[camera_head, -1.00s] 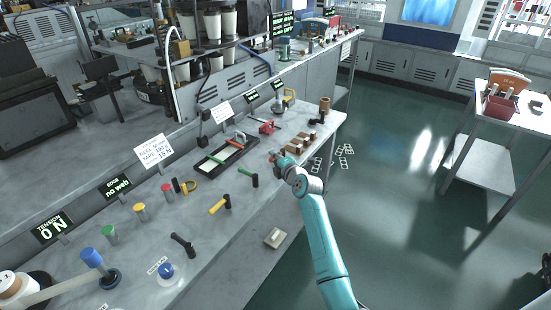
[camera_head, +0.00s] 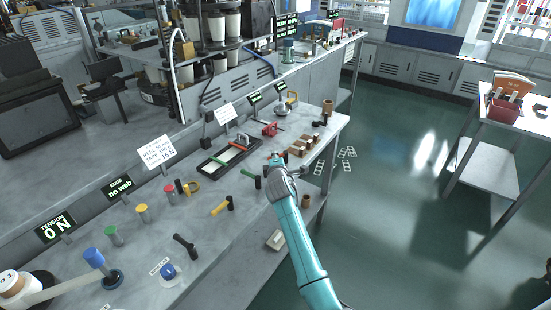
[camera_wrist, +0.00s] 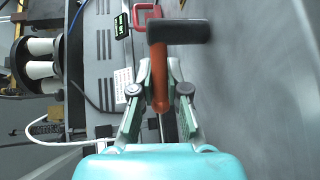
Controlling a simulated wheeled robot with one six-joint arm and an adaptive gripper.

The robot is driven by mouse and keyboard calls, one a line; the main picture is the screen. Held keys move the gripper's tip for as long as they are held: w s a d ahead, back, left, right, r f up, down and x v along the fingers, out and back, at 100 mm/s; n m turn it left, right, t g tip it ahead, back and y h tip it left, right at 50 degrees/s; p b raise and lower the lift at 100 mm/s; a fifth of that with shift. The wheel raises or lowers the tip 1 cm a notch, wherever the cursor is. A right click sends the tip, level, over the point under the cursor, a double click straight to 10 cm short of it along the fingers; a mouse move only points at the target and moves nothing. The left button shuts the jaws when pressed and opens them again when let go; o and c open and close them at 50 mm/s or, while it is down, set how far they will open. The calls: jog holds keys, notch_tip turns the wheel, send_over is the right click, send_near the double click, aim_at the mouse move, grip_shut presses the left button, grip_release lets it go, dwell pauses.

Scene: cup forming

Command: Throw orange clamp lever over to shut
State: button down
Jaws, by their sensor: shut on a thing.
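The orange clamp lever (camera_wrist: 158,58) is a rounded orange handle fixed to a black cylindrical post (camera_wrist: 181,31) at its far end. The post lies crosswise in the wrist view, towards the grey surface at right. My gripper (camera_wrist: 160,85) is shut on the orange handle, with a finger on each side. In the head view, my gripper (camera_head: 278,164) is over the bench near its right edge. A small bit of orange (camera_head: 276,155) shows at its tip; the rest of the lever is hidden by my gripper and wrist.
A green lever (camera_head: 249,175) and a yellow lever (camera_head: 222,206) stand nearer on the bench (camera_head: 215,235). A black-framed tray (camera_head: 204,165) lies left of my gripper.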

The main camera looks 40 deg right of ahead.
jog(key=shift+h, duration=0.3)
dwell(0.4)
jog(key=c, duration=1.2)
grip_release()
jog(key=shift+d+g, duration=0.1)
jog(key=shift+g, duration=0.2)
jog(key=shift+o, duration=0.2)
jog(key=shift+w, duration=0.1)
jog(key=v, duration=1.2)
jog(key=shift+f, duration=0.1)
